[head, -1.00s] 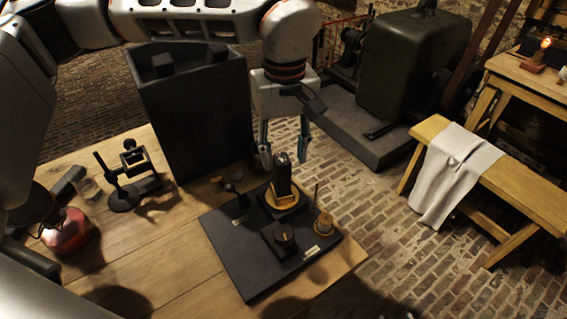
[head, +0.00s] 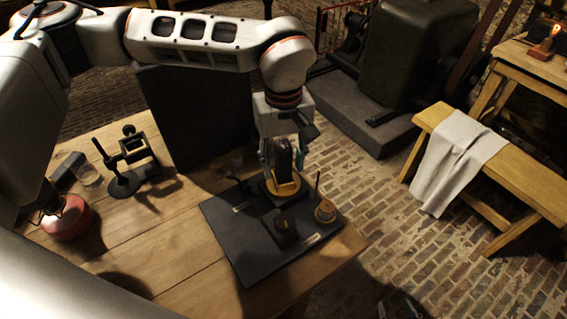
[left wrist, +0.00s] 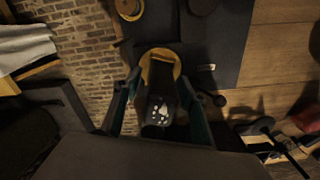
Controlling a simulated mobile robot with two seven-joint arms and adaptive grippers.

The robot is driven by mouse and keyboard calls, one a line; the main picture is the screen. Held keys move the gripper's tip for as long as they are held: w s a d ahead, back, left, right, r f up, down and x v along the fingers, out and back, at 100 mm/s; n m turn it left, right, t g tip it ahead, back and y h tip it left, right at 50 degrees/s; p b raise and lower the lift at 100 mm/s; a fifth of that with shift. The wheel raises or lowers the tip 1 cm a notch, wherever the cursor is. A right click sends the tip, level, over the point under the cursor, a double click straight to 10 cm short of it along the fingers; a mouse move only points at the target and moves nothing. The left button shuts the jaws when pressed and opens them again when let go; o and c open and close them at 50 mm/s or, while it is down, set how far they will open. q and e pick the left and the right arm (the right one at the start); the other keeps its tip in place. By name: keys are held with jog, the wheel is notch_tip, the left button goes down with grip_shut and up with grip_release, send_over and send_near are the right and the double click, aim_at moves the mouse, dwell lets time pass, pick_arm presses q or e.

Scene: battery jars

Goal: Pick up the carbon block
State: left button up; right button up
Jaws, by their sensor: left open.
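My right gripper is not in view.
A tall dark box (head: 190,115), a small black stand (head: 130,165) and a red rounded vessel (head: 68,218) stand on the wooden table. The table front is clear.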

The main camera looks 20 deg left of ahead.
pick_arm(q)
grip_shut()
jog(key=shift+r, duration=0.1)
